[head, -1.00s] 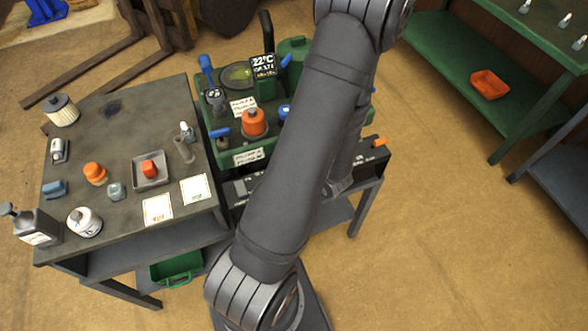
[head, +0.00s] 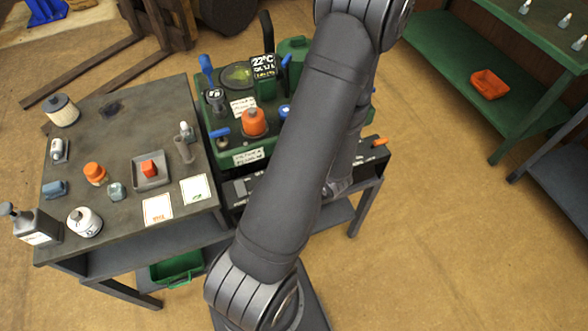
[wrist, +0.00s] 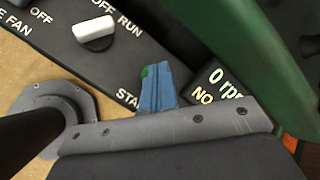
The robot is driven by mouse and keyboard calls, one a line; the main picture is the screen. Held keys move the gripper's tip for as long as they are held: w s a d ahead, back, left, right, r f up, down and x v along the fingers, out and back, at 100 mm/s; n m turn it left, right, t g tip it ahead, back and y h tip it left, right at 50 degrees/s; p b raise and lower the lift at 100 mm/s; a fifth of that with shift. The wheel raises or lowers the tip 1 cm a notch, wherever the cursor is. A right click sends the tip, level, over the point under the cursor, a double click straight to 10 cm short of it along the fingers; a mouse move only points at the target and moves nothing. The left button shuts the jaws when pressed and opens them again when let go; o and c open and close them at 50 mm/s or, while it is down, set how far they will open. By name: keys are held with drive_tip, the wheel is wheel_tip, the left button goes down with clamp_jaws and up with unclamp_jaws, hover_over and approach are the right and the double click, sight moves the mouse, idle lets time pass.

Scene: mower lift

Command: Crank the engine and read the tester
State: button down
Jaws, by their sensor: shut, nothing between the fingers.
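In the wrist view my gripper (wrist: 160,85) is shut, with its blue fingers together and nothing held. Its tips are over a small green spot (wrist: 144,71) beside a partly hidden label beginning "STA" on the dark control panel (wrist: 60,50). I cannot tell whether the tips touch it. A white knob (wrist: 93,33) sits by the OFF and RUN marks. A dark display (wrist: 213,86) reads "0 rpm" and "NO", its rest covered by the gripper. In the head view the green engine (head: 225,140) stands behind my arm, which hides my gripper.
A small screen (head: 263,66) on the engine reads 22°C. The dark bench (head: 130,125) at left holds a filter, bottles, small parts and cards. A green shelf (head: 440,60) with an orange tray (head: 489,85) is at right. The floor between is clear.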

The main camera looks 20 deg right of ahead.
drive_tip(key=shift+r, duration=0.1)
idle(0.7)
drive_tip(key=shift+r, duration=0.8)
drive_tip(key=shift+r, duration=2.55)
drive_tip(key=shift+r, duration=0.1)
wheel_tip(320, 180, up, 20)
idle(2.8)
